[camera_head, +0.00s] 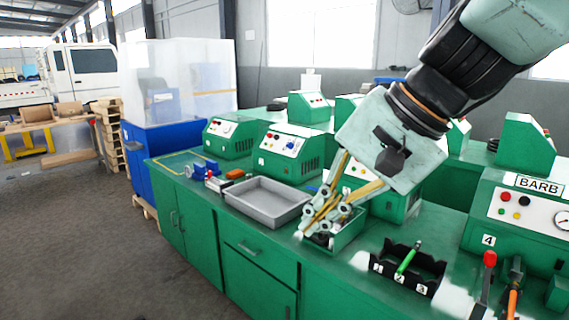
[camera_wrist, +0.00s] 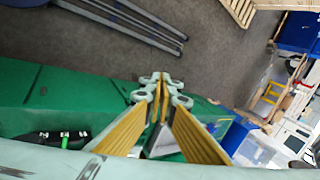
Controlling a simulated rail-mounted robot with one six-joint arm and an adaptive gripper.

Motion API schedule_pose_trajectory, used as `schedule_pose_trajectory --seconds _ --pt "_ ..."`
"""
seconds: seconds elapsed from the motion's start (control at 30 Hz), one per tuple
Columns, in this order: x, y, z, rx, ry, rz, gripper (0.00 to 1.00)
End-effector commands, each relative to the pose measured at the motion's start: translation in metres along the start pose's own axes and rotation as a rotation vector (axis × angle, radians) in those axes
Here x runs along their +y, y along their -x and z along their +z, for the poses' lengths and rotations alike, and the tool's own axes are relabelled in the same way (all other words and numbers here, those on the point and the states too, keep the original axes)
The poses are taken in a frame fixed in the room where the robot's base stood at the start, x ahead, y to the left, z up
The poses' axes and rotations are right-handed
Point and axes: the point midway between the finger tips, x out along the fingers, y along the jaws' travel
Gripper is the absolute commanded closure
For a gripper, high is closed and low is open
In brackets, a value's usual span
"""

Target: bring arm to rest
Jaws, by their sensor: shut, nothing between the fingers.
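My arm reaches in from the top right of the head view, with my gripper (camera_head: 320,226) pointing down and to the left over the green workbench (camera_head: 272,262). In the wrist view my gripper (camera_wrist: 161,86) has its fingertips together with nothing between them. In the head view the fingers hide part of a small green bin (camera_head: 352,236) on the bench. I cannot tell how far the fingertips are above the bin.
A grey tray (camera_head: 247,203) lies left of my gripper. A black holder (camera_head: 432,268) with a green-handled tool (camera_head: 408,260) is to the right. Green machines (camera_head: 290,152) line the bench, including one labelled BARB (camera_head: 520,217). Open floor (camera_head: 80,245) is at left.

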Motion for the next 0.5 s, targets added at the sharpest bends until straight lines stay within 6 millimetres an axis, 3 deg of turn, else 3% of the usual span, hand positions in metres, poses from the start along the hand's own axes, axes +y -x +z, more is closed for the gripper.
schedule_pose_trajectory --seconds 0.5 --pt "0.096 0.044 0.059 0.06 0.259 0.199 1.0"
